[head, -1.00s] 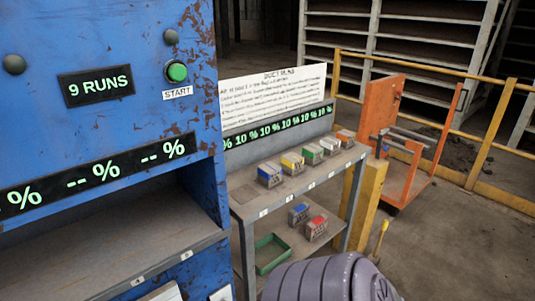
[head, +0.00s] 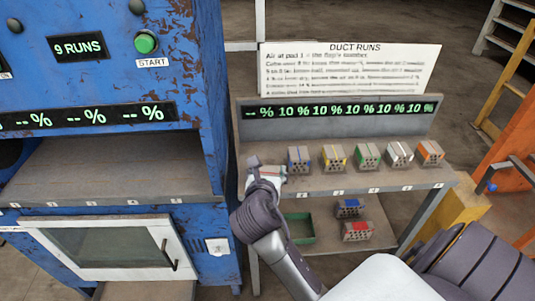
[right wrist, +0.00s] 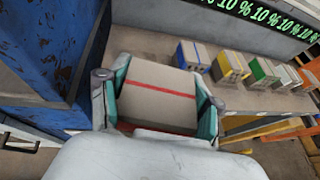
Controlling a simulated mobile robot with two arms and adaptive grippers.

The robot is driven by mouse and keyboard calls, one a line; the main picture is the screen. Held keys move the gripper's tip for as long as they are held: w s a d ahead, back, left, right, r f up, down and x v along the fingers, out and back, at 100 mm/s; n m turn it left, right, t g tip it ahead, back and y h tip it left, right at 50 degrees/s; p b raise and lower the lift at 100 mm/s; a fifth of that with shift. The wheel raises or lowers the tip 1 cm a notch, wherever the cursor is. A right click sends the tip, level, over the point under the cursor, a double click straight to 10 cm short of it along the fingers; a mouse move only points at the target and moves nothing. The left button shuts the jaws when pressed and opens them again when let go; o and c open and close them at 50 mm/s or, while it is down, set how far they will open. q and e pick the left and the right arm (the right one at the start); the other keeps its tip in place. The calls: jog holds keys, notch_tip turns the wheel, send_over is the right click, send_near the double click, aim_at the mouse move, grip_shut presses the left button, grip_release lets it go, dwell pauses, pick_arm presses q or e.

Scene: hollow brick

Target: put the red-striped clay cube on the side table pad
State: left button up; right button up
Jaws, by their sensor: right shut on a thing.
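The red-striped clay cube (right wrist: 158,95) is grey-brown with a thin red line across its top. My right gripper (right wrist: 160,108) is shut on it, one finger on each side. In the head view the right gripper (head: 264,174) is at the left end of the side table's upper shelf (head: 340,180), left of the blue-striped block (head: 299,159). The gripper largely hides the cube there, and the pad beneath is hidden. I cannot tell whether the cube touches the table. My left gripper is not in view.
More blocks stand right of the blue one: yellow (head: 335,157), green (head: 367,155), white (head: 399,153) and orange (head: 430,152). The lower shelf holds a green tray (head: 300,228) and two blocks. The blue machine (head: 205,90) stands close on the left. The display (head: 340,110) reads "--%" first, then several "10 %".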

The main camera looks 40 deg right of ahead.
jog(key=w+r, duration=0.1)
jog(key=w+r+m+g+h+p, duration=0.1)
jog(key=r, duration=0.1)
jog(key=w+r+m+g, duration=0.1)
jog(key=shift+d+r+h+p, duration=0.25)
jog(key=shift+h+p, duration=0.15)
jog(key=shift+m, duration=0.3)
jog(key=w+d+f, duration=0.2)
jog(key=w, duration=0.1)
jog(key=w+d+f, duration=0.2)
jog(key=w, duration=0.1)
jog(key=w+d+f, duration=0.2)
jog(key=w, duration=0.1)
jog(key=shift+w+d+f, duration=0.1)
jog(key=shift+d+f, duration=0.2)
jog(key=shift+f, duration=0.1)
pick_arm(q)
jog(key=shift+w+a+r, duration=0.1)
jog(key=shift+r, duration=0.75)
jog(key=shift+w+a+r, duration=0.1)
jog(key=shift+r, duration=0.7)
pick_arm(e)
jog(key=shift+f, duration=2.05)
jog(key=o, duration=1.3)
jog(key=shift+f, duration=0.15)
jog(key=shift+c, duration=0.2)
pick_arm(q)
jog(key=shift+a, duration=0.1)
